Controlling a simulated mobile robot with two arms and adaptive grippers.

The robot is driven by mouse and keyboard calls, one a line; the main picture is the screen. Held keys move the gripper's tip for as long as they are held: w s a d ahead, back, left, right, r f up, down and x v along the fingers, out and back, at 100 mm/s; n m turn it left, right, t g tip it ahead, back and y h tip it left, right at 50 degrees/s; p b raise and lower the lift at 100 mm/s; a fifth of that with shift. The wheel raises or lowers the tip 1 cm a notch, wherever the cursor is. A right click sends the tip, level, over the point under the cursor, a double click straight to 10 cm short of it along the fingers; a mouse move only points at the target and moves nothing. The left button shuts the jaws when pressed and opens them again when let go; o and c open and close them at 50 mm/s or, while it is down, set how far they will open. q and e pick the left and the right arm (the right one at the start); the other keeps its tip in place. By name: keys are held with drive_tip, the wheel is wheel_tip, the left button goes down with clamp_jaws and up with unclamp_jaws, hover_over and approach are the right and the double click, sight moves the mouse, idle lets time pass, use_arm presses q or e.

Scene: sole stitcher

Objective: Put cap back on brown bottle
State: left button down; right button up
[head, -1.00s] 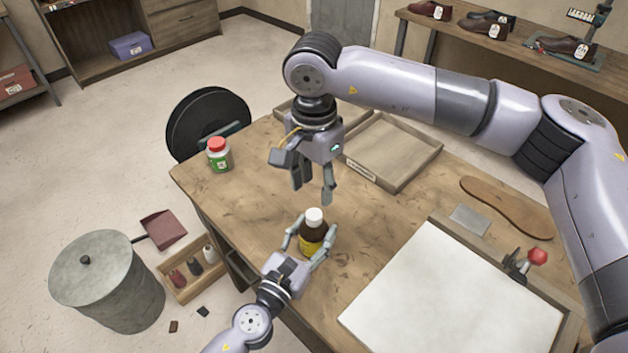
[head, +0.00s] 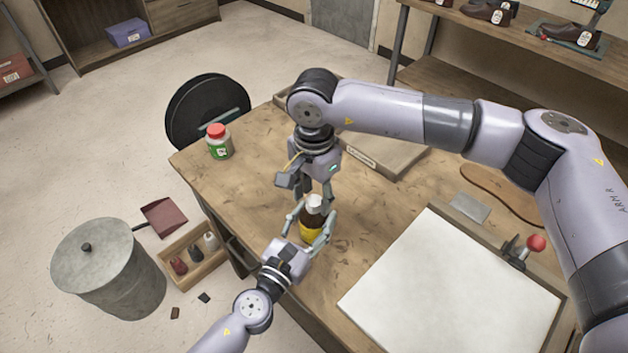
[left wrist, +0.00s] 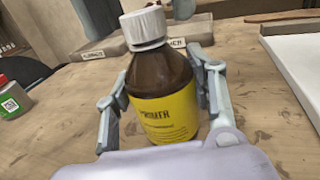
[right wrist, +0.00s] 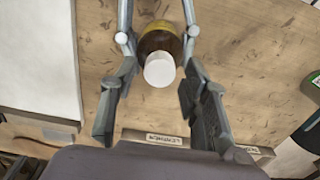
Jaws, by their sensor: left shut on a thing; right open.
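The brown bottle (head: 312,222) has a yellow label and stands on the wooden table. Its white cap (left wrist: 144,27) sits on the neck and looks slightly tilted in the left wrist view; whether it is threaded on I cannot tell. My left gripper (head: 312,232) is shut around the bottle's body, one finger on each side. My right gripper (head: 317,192) points down just above the cap. In the right wrist view its open fingers (right wrist: 160,95) are on both sides of the cap (right wrist: 159,69), apart from it.
A green bottle with a red lid (head: 219,143) stands at the table's left corner. A wooden tray (head: 385,155) lies behind my right gripper. A white board (head: 450,285) covers the right front. Bare table lies around the brown bottle.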

drive_tip(key=shift+f, duration=0.35)
drive_tip(key=shift+c, duration=0.2)
clamp_jaws()
drive_tip(key=m, duration=1.1)
drive_tip(key=shift+m, duration=0.3)
drive_tip(key=shift+o, duration=1)
unclamp_jaws()
